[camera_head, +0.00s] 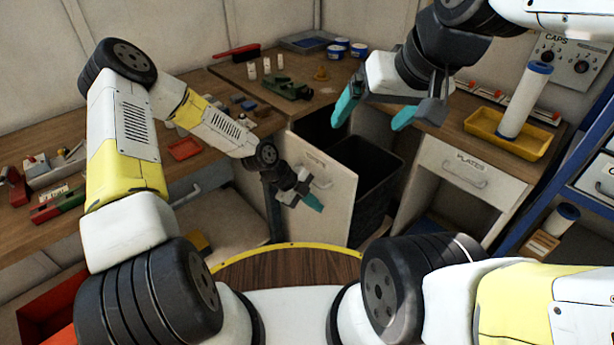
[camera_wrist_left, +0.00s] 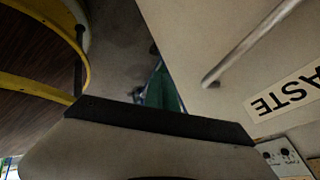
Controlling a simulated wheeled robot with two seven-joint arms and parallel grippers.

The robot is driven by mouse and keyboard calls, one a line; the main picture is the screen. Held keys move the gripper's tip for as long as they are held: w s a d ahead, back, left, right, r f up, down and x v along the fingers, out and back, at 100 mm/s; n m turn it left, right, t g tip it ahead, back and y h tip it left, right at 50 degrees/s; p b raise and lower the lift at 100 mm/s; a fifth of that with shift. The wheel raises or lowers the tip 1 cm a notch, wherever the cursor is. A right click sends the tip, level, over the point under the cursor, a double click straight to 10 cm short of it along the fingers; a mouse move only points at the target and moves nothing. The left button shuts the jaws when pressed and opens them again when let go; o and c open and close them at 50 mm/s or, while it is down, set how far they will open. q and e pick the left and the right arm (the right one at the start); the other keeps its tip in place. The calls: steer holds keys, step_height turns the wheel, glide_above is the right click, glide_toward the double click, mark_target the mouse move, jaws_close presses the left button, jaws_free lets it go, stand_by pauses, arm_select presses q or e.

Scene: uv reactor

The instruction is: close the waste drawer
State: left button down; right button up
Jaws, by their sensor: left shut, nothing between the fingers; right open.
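The waste drawer is pulled out at the corner; its pale front (camera_head: 325,190) carries a handle and a label, and a black bin (camera_head: 368,178) stands behind the front. In the left wrist view the drawer front (camera_wrist_left: 225,35) is close, with its bar handle (camera_wrist_left: 245,45) and the waste label (camera_wrist_left: 290,97). My left gripper (camera_head: 314,204) is shut and empty, low in front of the drawer front; I cannot tell whether it touches. Its teal fingers (camera_wrist_left: 163,92) also show in the wrist view. My right gripper (camera_head: 374,112) is open and empty, above the bin and counter.
A plates drawer (camera_head: 468,172) is at the right, under a counter with a yellow tray (camera_head: 506,134) holding a white cylinder (camera_head: 525,98). A blue shelf frame (camera_head: 570,195) stands far right. The left workbench (camera_head: 220,158) holds tools and a red tray (camera_head: 185,149).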

mark_target(342, 213)
arm_select(q)
steer(key=shift+w+d+f, duration=0.4)
steer(key=shift+d+f, duration=0.2)
steer(key=shift+d, duration=0.35)
steer(key=shift+w+d+f, duration=0.45)
steer(key=shift+d+f, duration=0.15)
steer(key=shift+d, duration=0.4)
steer(key=shift+w+d+f, duration=0.4)
steer(key=shift+d+f, duration=0.2)
steer(key=shift+d, duration=0.35)
steer(key=shift+d, duration=0.1)
